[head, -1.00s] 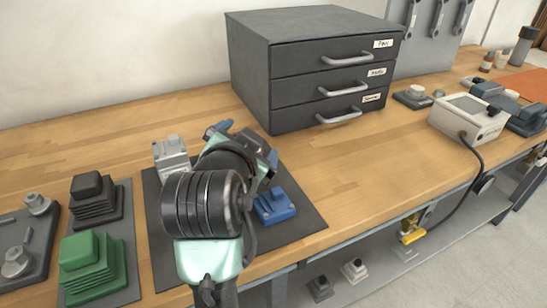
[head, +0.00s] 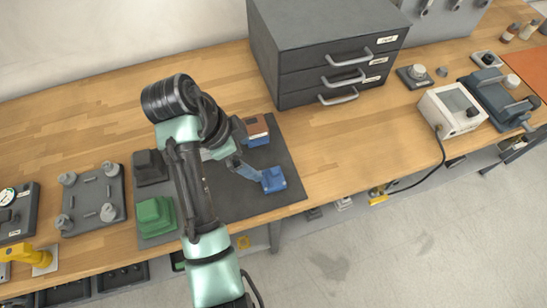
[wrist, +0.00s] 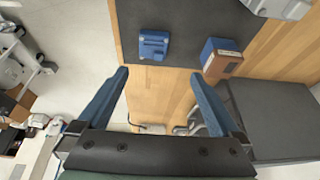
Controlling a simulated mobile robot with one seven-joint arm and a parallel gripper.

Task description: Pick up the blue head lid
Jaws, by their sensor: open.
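The blue head lid (head: 273,180) is a small blue block with a raised top, sitting on the dark mat (head: 290,195) near the bench's front edge. In the wrist view the lid (wrist: 153,44) lies beyond my fingertips, roughly in line with the gap between them. My gripper (wrist: 160,75) is open, with its two blue fingers spread and nothing between them. In the head view one blue finger points toward the lid and seems close to it; I cannot tell whether they touch. My arm covers part of the mat.
A blue box with a brown face (head: 256,130) stands on the mat behind the lid. A green stepped block (head: 156,215) and a dark block (head: 150,167) are left of my arm. A dark drawer cabinet (head: 325,50) stands behind.

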